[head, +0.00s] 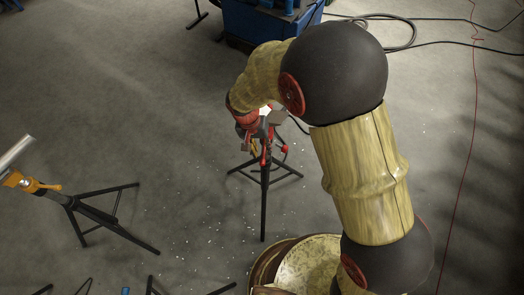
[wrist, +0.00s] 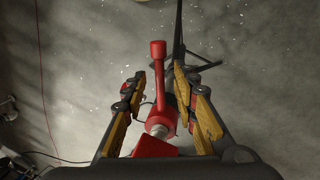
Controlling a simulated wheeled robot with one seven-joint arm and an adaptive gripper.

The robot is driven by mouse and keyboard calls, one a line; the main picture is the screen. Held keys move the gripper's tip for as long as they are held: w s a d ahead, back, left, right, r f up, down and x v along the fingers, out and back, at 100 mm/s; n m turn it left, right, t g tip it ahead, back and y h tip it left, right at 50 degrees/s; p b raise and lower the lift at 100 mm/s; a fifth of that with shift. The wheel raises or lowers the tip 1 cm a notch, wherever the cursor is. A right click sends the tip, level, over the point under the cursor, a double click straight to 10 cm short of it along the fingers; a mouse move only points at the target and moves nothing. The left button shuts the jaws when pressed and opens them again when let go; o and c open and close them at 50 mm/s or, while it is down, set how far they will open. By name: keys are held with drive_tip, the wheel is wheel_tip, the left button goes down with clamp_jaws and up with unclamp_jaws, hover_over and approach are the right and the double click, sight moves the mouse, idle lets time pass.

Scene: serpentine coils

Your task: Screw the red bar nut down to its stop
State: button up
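The red bar nut (wrist: 159,80) shows in the wrist view as a bar with a round knob at its far end and a round hub near the bottom. A silver threaded end (wrist: 158,130) shows at the hub, beside a red block (wrist: 156,148). My gripper (wrist: 159,88) is open, with one yellow-and-black finger on each side of the bar and a visible gap on both sides. In the head view my gripper (head: 258,136) is over the black stand (head: 264,195); my arm and gripper partly hide the nut there.
A second stand (head: 80,205) with an orange clamp and a silver tube is at the left. A blue cabinet (head: 262,25) and black cables (head: 405,40) lie at the back. A round patterned object (head: 305,265) is at the bottom. Open grey floor lies between.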

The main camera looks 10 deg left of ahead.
drive_tip(key=shift+d+f, duration=0.1)
drive_tip(key=shift+f, duration=0.5)
drive_tip(key=c, duration=0.4)
drive_tip(key=c, duration=0.3)
clamp_jaws()
